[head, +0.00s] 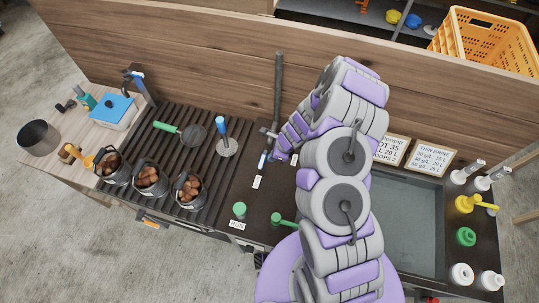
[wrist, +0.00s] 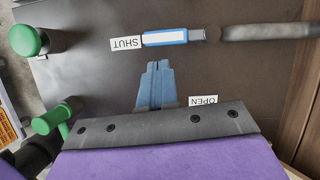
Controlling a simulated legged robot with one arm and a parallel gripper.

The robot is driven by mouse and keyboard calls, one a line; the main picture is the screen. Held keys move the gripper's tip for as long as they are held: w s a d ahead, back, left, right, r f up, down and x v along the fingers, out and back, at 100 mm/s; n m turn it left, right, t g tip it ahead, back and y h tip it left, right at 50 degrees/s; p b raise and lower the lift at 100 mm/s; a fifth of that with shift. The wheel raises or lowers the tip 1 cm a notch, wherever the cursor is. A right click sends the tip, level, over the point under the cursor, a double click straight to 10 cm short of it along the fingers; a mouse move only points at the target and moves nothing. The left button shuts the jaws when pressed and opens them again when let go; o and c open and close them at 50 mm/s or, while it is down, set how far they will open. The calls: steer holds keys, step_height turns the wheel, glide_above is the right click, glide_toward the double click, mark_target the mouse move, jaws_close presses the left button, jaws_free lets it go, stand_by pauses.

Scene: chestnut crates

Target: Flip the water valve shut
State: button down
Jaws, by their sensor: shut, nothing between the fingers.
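The valve's lever handle (wrist: 166,38) is blue with a white strip. It lies in line with the grey pipe (wrist: 268,30), its free end beside the SHUT label (wrist: 126,44). In the head view the blue handle (head: 262,160) shows just left of my gripper, pointing at a white label (head: 256,182). The OPEN label (wrist: 203,100) is partly hidden behind my gripper. My gripper (wrist: 158,66) is shut and empty, its blue fingers together, over the counter between the two labels. A gap shows between fingertips and handle in the wrist view; their height difference is unclear.
Two green knobs (wrist: 27,40) (wrist: 55,116) stand near the counter's front. Left are a ribbed grill (head: 165,135) and pots of chestnuts (head: 150,180). A sink (head: 412,230) and several taps or bottles are right. A wooden wall (head: 190,55) backs the counter.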

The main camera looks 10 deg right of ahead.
steer(key=shift+p+v, duration=1.2)
steer(key=shift+v, duration=1)
steer(key=shift+d, duration=0.1)
